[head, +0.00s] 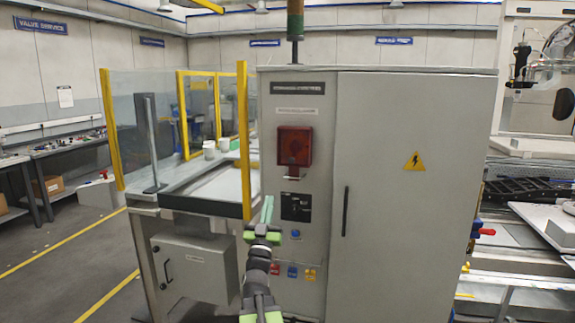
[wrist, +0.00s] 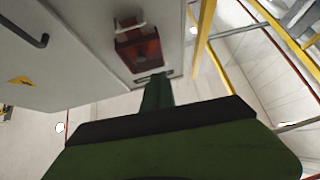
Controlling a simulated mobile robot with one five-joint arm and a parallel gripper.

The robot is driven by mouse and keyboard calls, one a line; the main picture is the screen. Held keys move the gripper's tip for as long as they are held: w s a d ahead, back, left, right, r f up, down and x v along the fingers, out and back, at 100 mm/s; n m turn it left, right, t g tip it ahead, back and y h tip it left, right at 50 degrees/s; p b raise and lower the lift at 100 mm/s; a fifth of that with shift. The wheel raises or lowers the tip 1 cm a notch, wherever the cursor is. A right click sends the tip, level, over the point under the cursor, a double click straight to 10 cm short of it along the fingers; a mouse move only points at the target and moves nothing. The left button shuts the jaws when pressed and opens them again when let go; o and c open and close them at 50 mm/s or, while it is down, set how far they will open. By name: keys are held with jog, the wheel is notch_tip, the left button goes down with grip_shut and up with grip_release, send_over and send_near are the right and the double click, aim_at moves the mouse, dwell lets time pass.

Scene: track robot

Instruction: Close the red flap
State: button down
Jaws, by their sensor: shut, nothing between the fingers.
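The red flap (head: 295,146) is a dark red, see-through-looking cover on the upper left part of the grey cabinet front. A small pale bar shows just below it. It also appears in the wrist view (wrist: 138,50), above the finger tips. I cannot tell clearly how far the flap stands from the panel. My gripper (head: 267,211) is shut and empty, with its green fingers pointing up, below and left of the flap. In the wrist view my fingers (wrist: 156,92) point toward the flap; I cannot tell whether they touch anything.
The grey cabinet (head: 405,200) has a black door handle (head: 346,211) to the right of the flap. A black switch plate (head: 296,207) and several coloured labels sit below the flap. A yellow post (head: 244,140) and glass guard stand close on the left. Floor is open at far left.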

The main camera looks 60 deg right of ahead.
aim_at(290, 163)
jog(key=d+r+p, duration=0.2)
jog(key=d, duration=0.1)
jog(key=d+r+m+g+h+p, duration=0.1)
jog(key=d+r+p, duration=0.1)
jog(key=d+r, duration=0.1)
jog(key=d+r+g+p, duration=0.1)
jog(key=d+r+p, duration=0.1)
jog(key=d, duration=0.3)
jog(key=shift+r+m+h+p, duration=0.3)
jog(key=shift+r+h, duration=0.1)
jog(key=shift+r, duration=0.15)
jog(key=shift+w+d, duration=0.1)
jog(key=shift+d, duration=0.15)
jog(key=shift+d, duration=0.1)
jog(key=shift+w+d+f+b, duration=0.15)
jog(key=shift+d+f+b, duration=0.1)
jog(key=shift+d, duration=0.1)
jog(key=shift+w+d+f+b, duration=0.1)
jog(key=shift+w+d+b, duration=0.1)
jog(key=shift+d, duration=0.15)
jog(key=shift+s+r, duration=0.1)
jog(key=shift+r, duration=0.1)
jog(key=shift+a, duration=0.1)
